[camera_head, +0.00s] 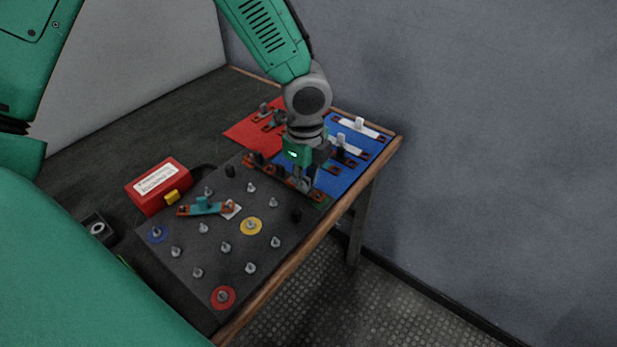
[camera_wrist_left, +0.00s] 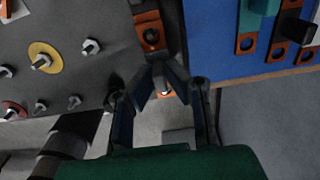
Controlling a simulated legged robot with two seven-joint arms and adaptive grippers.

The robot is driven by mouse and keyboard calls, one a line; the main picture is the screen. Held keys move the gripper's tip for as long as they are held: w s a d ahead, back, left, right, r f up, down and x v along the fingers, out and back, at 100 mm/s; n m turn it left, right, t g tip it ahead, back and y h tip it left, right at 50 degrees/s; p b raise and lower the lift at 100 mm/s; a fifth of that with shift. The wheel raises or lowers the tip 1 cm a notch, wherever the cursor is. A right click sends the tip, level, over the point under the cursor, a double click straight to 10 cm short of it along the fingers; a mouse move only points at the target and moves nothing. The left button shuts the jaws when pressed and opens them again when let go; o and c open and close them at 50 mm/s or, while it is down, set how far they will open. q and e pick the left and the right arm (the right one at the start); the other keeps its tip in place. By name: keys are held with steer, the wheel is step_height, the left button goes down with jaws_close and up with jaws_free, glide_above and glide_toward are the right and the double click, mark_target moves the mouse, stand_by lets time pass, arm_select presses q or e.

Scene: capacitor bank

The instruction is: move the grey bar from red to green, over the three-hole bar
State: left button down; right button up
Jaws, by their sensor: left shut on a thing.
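My left gripper (camera_head: 303,186) points down at the far right corner of the dark stud board (camera_head: 190,270). Its fingertips (camera_wrist_left: 160,76) are closed together, shut on the grey bar, which they mostly hide. A copper-ended bar with holes (camera_head: 278,172), apparently the three-hole bar, runs along the board's far edge beside the fingers; its holed copper part shows in the left wrist view (camera_wrist_left: 150,34). The red marker (camera_head: 223,297) is around a stud at the near corner. I cannot tell whether the grey bar rests on the three-hole bar.
Yellow (camera_head: 251,226) and blue (camera_head: 157,232) markers and several bare studs are on the board. A teal-handled bar (camera_head: 205,206) lies across it. A red box (camera_head: 158,186) stands left. Red (camera_head: 245,132) and blue (camera_head: 372,148) mats hold more bars. The wooden table edge (camera_head: 280,272) is close right.

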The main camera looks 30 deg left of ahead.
arm_select(q)
steer(key=c, duration=1.5)
jaws_free()
steer(key=shift+a+f, duration=0.1)
steer(key=shift+a, duration=0.25)
steer(key=shift+c, duration=0.2)
steer(key=shift+d, duration=0.15)
steer(key=shift+d+r, duration=0.1)
steer(key=shift+r, duration=0.1)
steer(key=r, duration=1)
steer(key=shift+a, duration=0.3)
steer(key=shift+d+r, duration=0.15)
steer(key=shift+r, duration=0.6)
